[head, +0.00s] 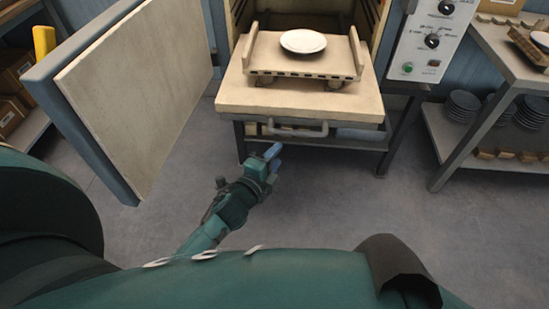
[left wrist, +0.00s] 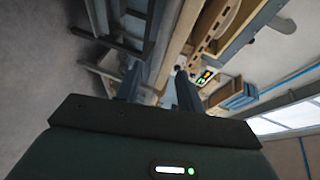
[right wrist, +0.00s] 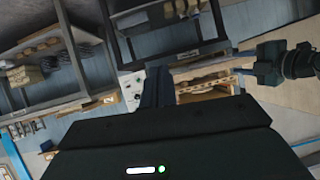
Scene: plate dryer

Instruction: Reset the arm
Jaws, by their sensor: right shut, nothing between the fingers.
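My left gripper (head: 273,158) is in front of and below the dryer's pull-out shelf, over the floor. In the left wrist view its two fingers (left wrist: 158,88) stand apart with nothing between them. My right gripper is out of the head view; in the right wrist view its fingers (right wrist: 158,86) are together and empty. My left arm's gripper (right wrist: 262,68) also shows at the right of that view. A white plate (head: 303,41) lies on the wooden rack (head: 262,55) on the shelf, away from my left gripper.
The dryer's thick door (head: 137,95) stands open at left. The shelf (head: 300,98) with its metal handle (head: 297,130) juts forward. A control panel (head: 432,42) is at right. A side table (head: 492,60) has stacks of dark plates (head: 462,106) below. The floor in front is clear.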

